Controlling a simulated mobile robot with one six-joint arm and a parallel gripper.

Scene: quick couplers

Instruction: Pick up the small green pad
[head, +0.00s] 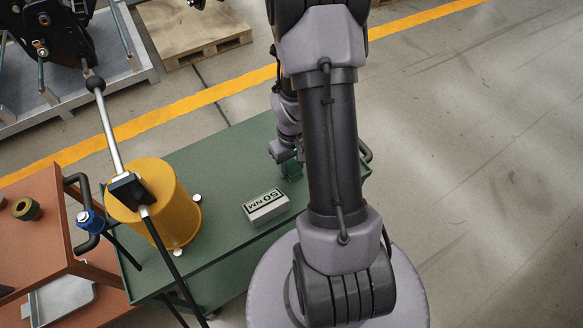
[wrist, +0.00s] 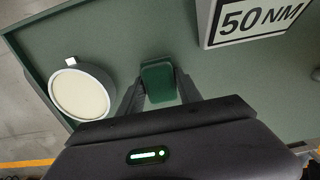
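The small green pad (wrist: 158,82) is a dark green block with rounded corners, over the green cart top in the wrist view. My gripper (wrist: 160,78) has one finger on each side of it, with the fingertips very close to its sides. I cannot tell whether they press on it or whether it rests on the cart. In the head view my gripper (head: 284,158) is low over the cart's far right part, partly hidden by my arm, with a bit of green (head: 291,170) at its fingers.
A grey block marked 50 NM (head: 267,206) lies on the green cart (head: 215,160); it also shows in the wrist view (wrist: 255,22). A pale round disc (wrist: 82,94) is left of the pad. A yellow cylinder (head: 160,210) with a lever stands at the cart's left.

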